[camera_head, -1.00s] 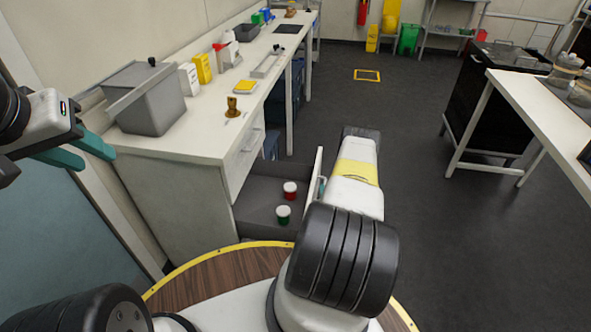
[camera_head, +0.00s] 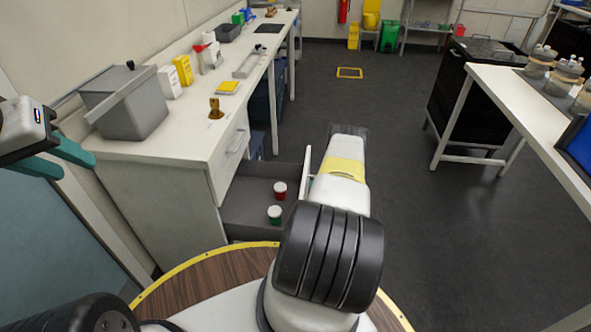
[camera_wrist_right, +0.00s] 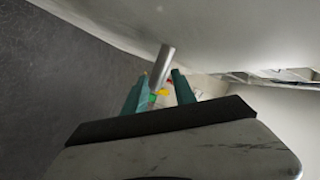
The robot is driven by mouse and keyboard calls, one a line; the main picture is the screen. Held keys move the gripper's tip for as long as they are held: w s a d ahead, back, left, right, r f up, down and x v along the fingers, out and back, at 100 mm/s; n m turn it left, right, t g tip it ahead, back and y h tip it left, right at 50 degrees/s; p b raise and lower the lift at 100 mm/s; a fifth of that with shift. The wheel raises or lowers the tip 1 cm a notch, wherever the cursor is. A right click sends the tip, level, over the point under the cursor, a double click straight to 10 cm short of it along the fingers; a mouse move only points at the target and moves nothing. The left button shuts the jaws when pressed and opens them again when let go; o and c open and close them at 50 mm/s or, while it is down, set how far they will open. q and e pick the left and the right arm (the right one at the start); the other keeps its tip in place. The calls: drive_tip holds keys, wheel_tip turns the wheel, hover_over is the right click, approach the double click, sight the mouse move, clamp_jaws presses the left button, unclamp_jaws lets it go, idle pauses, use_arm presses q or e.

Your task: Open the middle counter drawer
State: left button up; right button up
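The counter drawer (camera_head: 250,209) below a shut upper drawer (camera_head: 230,150) stands well open, its grey inside showing. A red jar (camera_head: 280,190) and a green jar (camera_head: 274,214) with white lids stand in it. My right arm reaches over to the drawer's front panel (camera_head: 307,172) and hides its handle and the right gripper in the head view. In the right wrist view my right gripper (camera_wrist_right: 160,86) has its teal fingers apart, with a metal handle bar (camera_wrist_right: 163,66) between them and gaps visible beside it. My left gripper (camera_head: 55,158) is open and empty, left of the counter.
The counter (camera_head: 170,147) carries a grey lidded bath (camera_head: 125,103), bottles and boxes. A white table (camera_head: 510,100) with flasks stands at the right. The dark floor (camera_head: 400,215) between them is clear.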

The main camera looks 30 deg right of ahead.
drive_tip(key=v, duration=0.8)
drive_tip(key=shift+w, duration=0.15)
